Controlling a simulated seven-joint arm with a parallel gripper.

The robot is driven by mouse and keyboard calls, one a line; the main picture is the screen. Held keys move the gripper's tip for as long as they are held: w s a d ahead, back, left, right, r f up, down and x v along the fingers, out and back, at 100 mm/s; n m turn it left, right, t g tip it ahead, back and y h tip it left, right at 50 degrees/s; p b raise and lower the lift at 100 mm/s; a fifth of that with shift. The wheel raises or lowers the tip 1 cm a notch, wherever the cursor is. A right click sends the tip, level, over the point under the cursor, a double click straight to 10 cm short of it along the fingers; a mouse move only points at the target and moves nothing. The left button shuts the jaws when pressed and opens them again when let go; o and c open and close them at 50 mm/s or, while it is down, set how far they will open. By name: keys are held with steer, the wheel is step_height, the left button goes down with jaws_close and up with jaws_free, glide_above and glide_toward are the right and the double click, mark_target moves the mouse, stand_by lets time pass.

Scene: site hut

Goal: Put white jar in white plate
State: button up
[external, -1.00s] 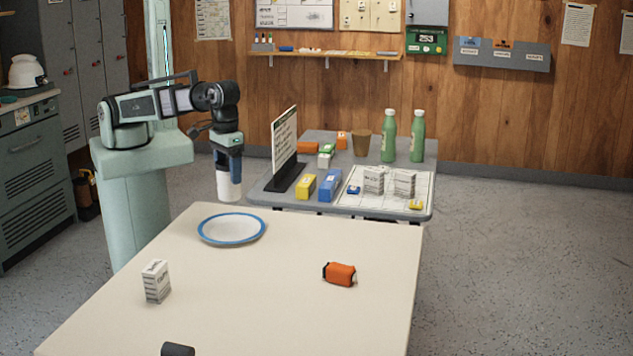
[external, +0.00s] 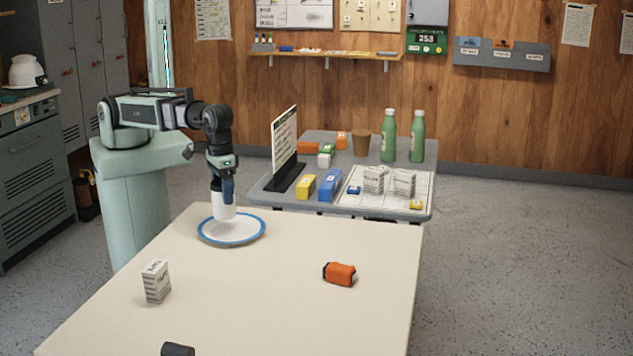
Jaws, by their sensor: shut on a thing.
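The white plate (external: 245,238) with a blue rim lies at the far left of the cream table. My gripper (external: 222,192) points down over the plate and is shut on the white jar (external: 223,211). The jar is upright, and its lower end is over the back part of the plate. I cannot tell whether its base touches the plate. The gripper fingers hide the top of the jar.
A white printed box (external: 156,282) stands at the table's left, an orange item (external: 340,274) lies at the right, and a dark object (external: 178,349) is at the front edge. The table's middle is clear. A grey side table (external: 427,163) with bottles and boxes stands behind.

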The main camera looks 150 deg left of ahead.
steer(key=shift+f, duration=2)
steer(key=shift+f, duration=0.15)
steer(key=o, duration=1.3)
step_height(320, 180, up, 12)
steer(key=shift+r, duration=0.2)
